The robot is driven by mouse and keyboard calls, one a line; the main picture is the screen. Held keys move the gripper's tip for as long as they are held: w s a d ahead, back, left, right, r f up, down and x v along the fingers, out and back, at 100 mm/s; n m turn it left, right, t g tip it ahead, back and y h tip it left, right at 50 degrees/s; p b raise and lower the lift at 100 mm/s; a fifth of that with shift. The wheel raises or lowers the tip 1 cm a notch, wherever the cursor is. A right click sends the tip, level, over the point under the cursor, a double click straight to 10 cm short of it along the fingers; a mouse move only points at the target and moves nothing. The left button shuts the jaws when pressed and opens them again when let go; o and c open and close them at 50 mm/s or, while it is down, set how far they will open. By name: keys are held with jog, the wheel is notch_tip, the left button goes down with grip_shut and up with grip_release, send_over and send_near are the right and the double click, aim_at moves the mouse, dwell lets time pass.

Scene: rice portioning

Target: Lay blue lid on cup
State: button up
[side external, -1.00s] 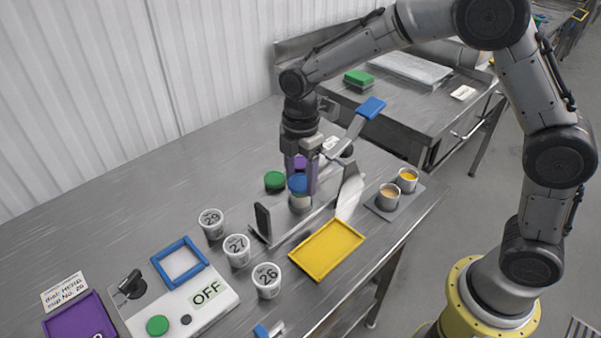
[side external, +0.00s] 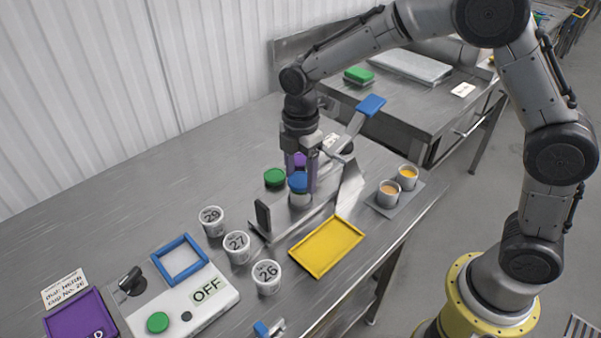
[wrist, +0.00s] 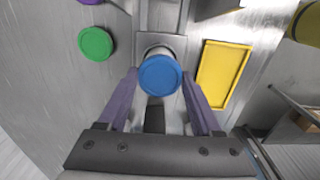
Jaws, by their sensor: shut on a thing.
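The blue lid (side external: 298,181) is a round disc between the purple fingers of my gripper (side external: 301,187), which is shut on it. In the wrist view the lid (wrist: 160,76) sits level between the fingertips (wrist: 160,88). A pale cup (side external: 299,201) stands directly below it on the metal stand of a lever press (side external: 325,208). Whether the lid touches the cup's rim I cannot tell. In the wrist view the lid covers most of what lies under it.
A green lid (side external: 275,178) and a purple lid (side external: 300,160) lie close by. The press lever has a blue handle (side external: 371,106). A yellow tray (side external: 327,247) lies in front.

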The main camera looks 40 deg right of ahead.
jog(key=shift+f, duration=0.6)
dwell(1.2)
jog(key=o, duration=1.4)
jog(key=shift+c, duration=0.2)
jog(key=shift+r, duration=0.1)
jog(key=shift+r, duration=3.45)
jog(key=shift+d, duration=0.1)
